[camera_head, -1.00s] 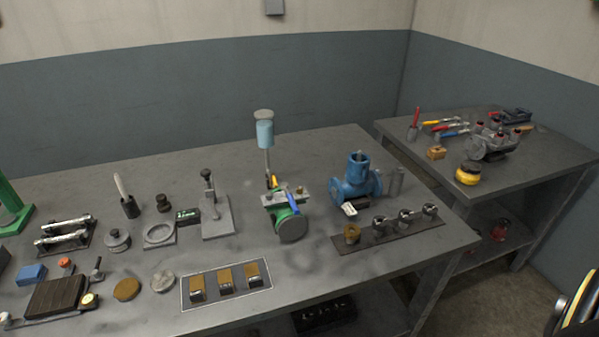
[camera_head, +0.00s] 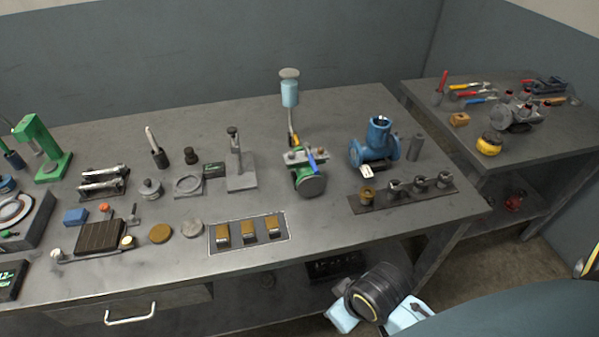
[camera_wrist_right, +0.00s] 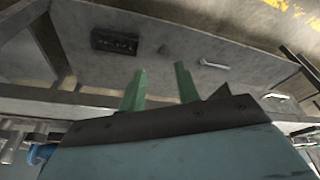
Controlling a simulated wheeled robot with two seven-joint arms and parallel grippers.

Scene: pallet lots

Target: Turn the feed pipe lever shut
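A pale blue cup with a grey cap (camera_head: 290,92) stands on a thin upright feed pipe (camera_head: 291,122) at the middle of the bench. A small yellow piece (camera_head: 294,138) shows low on the pipe. Below it is a green round-bodied unit (camera_head: 311,184) with a blue lever-like handle (camera_head: 312,160) tilted across it. I cannot tell which of the two is the feed pipe lever. My right gripper (camera_wrist_right: 160,80) shows two green fingers apart with nothing between them, in the right wrist view. My right arm (camera_head: 378,293) is low in front of the bench. My left gripper is not in view.
A blue flanged valve body (camera_head: 376,145) and a strip with several fittings (camera_head: 405,195) stand right of the green unit. A tray of brown-topped blocks (camera_head: 248,233) lies in front. A second bench (camera_head: 540,150) stands at right. The bench's back middle is clear.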

